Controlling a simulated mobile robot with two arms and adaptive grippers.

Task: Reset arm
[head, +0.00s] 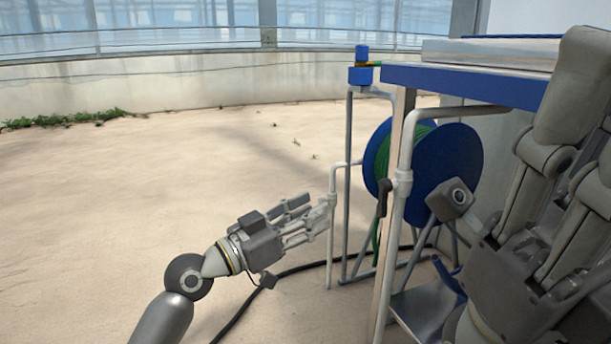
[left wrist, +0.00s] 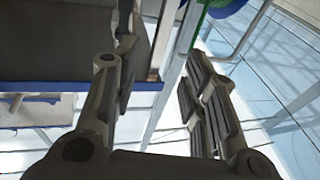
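My left gripper (head: 315,214) reaches in from the lower left in the head view, its fingers pointing right toward a thin white pipe (head: 331,185). In the left wrist view its two fingers (left wrist: 160,85) stand apart with nothing held between them. Whether a fingertip touches the pipe cannot be told. My right gripper (head: 565,155) is large and close at the right edge of the head view, pointing up beside the blue-edged table. Its fingers are partly cut off by the frame, so its opening is unclear.
A blue-edged table (head: 465,82) stands at the right on white pipe legs. Below it are a blue hose reel (head: 460,150) with green hose and a metal tray (head: 425,308). A black hose (head: 300,268) crosses the floor. The sandy floor (head: 150,190) at left is clear.

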